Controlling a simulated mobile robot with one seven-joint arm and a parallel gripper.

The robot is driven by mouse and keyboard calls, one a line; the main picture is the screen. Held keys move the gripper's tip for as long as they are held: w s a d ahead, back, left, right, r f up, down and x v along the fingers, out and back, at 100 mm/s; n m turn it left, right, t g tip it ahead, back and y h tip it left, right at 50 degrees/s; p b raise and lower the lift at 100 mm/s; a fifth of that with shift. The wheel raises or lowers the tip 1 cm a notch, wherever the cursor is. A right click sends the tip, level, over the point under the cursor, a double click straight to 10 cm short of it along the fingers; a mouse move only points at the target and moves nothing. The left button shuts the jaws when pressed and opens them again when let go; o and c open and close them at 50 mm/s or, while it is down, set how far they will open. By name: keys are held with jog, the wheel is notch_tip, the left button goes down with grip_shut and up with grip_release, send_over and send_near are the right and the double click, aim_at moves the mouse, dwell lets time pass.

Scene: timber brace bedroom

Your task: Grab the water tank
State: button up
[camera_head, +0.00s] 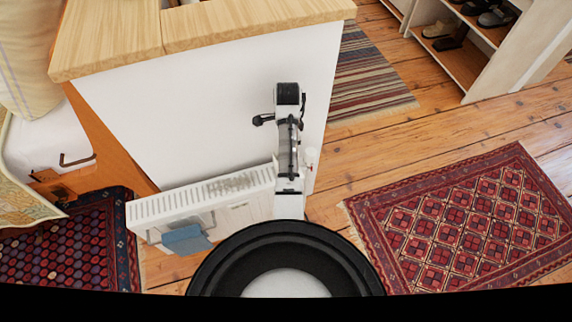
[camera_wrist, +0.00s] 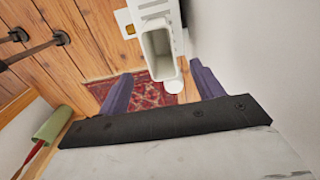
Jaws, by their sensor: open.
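In the wrist view, a white box-like container (camera_wrist: 158,22) with an open grey hollow shows at the top, beyond my fingertips. It may be the water tank, but I cannot tell for sure. My gripper (camera_wrist: 160,72) is open, its two purple fingers spread apart. The container lies ahead of the gap, and I see no contact. In the head view, my arm rises in front of a white panel. The fingers are not clear there, and no tank can be made out with certainty.
A white radiator (camera_head: 160,207) with a blue item (camera_head: 186,239) on its front stands left of my arm. The white panel (camera_head: 190,120) carries a wooden top (camera_head: 230,22). A red patterned rug (camera_head: 465,215) lies right, with bare floorboards around it. A shelf (camera_head: 470,62) stands back right.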

jog(key=f+p, duration=0.2)
jog(key=f, duration=0.6)
jog(key=shift+a+f, duration=0.2)
jog(key=shift+r, duration=0.1)
jog(key=c, duration=1.3)
jog(key=shift+o, duration=0.2)
